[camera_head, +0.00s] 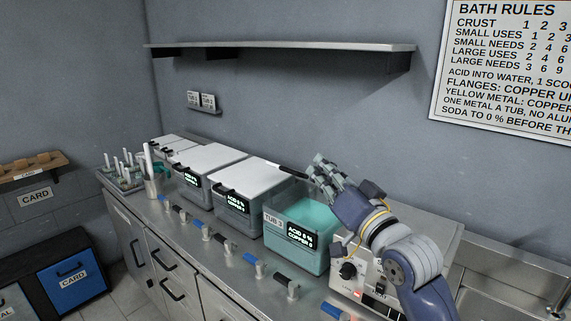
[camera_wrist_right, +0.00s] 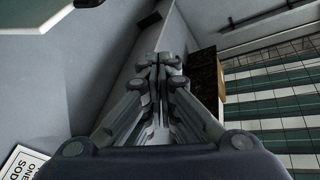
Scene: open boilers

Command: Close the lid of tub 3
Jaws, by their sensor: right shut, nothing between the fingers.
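Tub 3 (camera_head: 290,253) is a grey, see-through tub on the counter with teal liquid inside and a display reading acid and copper. Its top is open. A thin dark bar (camera_head: 293,171) shows at its back left edge; I cannot tell if it belongs to its lid, which is otherwise not clearly visible. My right gripper (camera_head: 322,170) is above the back of tub 3, with its fingers pointing up and left. In the right wrist view its fingers (camera_wrist_right: 160,62) are together and empty. My left gripper is not in view.
Other tubs with white lids shut, such as the neighbouring one (camera_head: 238,216), stand left of tub 3. A control box (camera_head: 348,270) with a knob is at its right. Levers (camera_head: 254,264) line the counter front. A shelf (camera_head: 280,46) hangs above.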

